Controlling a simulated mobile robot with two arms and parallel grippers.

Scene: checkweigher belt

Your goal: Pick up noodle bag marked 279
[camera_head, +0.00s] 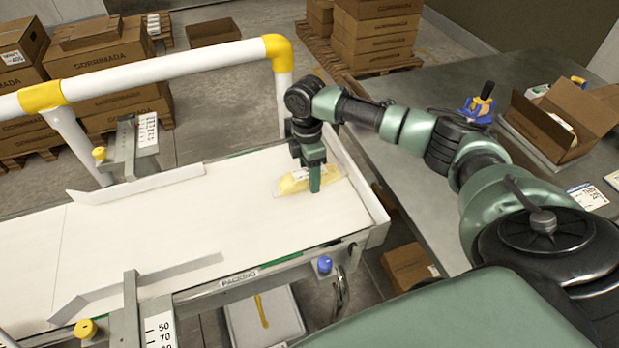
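A yellow noodle bag (291,184) with a clear wrapper and a pale label lies on the white belt (150,237), near its right end. Any number on it is too small to read. My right gripper (314,184) points down over the bag, with its green fingers reaching bag level. Part of the bag is hidden behind the gripper. The fingers overlap from this angle, so I cannot tell whether they are apart or closed on the bag. My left gripper is not in view.
White guide rails (140,184) flank the belt, and a white and yellow pipe rail (165,69) runs behind it. On the grey table (430,85) at right stand an open cardboard box (567,116) and a blue-and-yellow tool (480,104). A grey bin (262,318) sits below the belt.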

